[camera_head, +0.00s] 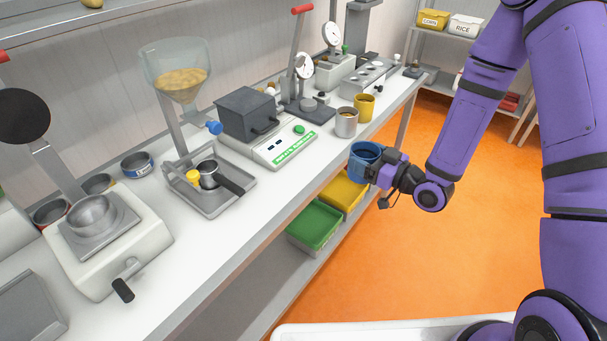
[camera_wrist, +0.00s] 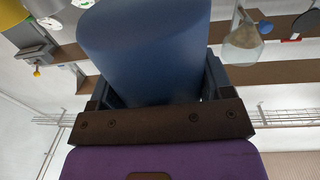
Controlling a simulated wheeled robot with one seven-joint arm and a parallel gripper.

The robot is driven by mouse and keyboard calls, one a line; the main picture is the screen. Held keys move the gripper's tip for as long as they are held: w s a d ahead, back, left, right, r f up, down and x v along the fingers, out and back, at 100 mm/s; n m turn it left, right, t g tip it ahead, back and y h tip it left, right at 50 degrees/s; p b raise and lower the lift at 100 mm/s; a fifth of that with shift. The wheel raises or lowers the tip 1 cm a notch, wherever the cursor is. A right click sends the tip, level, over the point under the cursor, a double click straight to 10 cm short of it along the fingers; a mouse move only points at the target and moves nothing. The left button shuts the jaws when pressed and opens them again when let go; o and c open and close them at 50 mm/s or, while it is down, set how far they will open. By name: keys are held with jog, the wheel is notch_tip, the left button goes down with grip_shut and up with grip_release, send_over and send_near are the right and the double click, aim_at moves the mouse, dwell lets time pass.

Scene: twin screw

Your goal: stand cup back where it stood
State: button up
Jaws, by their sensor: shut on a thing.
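A blue cup (camera_head: 365,157) is held in my gripper (camera_head: 378,170), in front of the bench's near edge and apart from its top. The cup looks upright in the head view, with its open rim at the top. In the wrist view the blue cup (camera_wrist: 150,50) fills the space between the two fingers of my gripper (camera_wrist: 155,95). The fingers are shut on it. A grey cup (camera_head: 346,122) and a yellow cup (camera_head: 364,107) stand on the bench behind it.
The white bench (camera_head: 215,240) holds a scale (camera_head: 268,140), a funnel stand (camera_head: 178,75), a tray with a pot (camera_head: 210,185) and dial presses (camera_head: 305,95). Green (camera_head: 315,225) and yellow (camera_head: 345,192) bins sit on the lower shelf. Bare bench top lies along the near edge.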

aim_at(351, 179)
jog(key=a, duration=0.1)
jog(key=s+a, duration=0.1)
jog(key=a+n+g, duration=0.1)
jog(key=shift+s+f+y, duration=0.2)
jog(key=shift+f+y, duration=0.05)
jog(key=shift+y, duration=0.15)
jog(key=w+a+f, duration=0.1)
jog(key=w+a, duration=0.1)
jog(key=a, duration=0.2)
jog(key=w+a+f, duration=0.1)
jog(key=w+a, duration=0.2)
jog(key=a, duration=0.1)
jog(key=w+a+f, duration=0.2)
jog(key=w+a, duration=0.1)
jog(key=a, duration=0.1)
jog(key=shift+w, duration=0.15)
jog(key=shift+f, duration=0.4)
jog(key=shift+f, duration=0.1)
jog(key=o, duration=1)
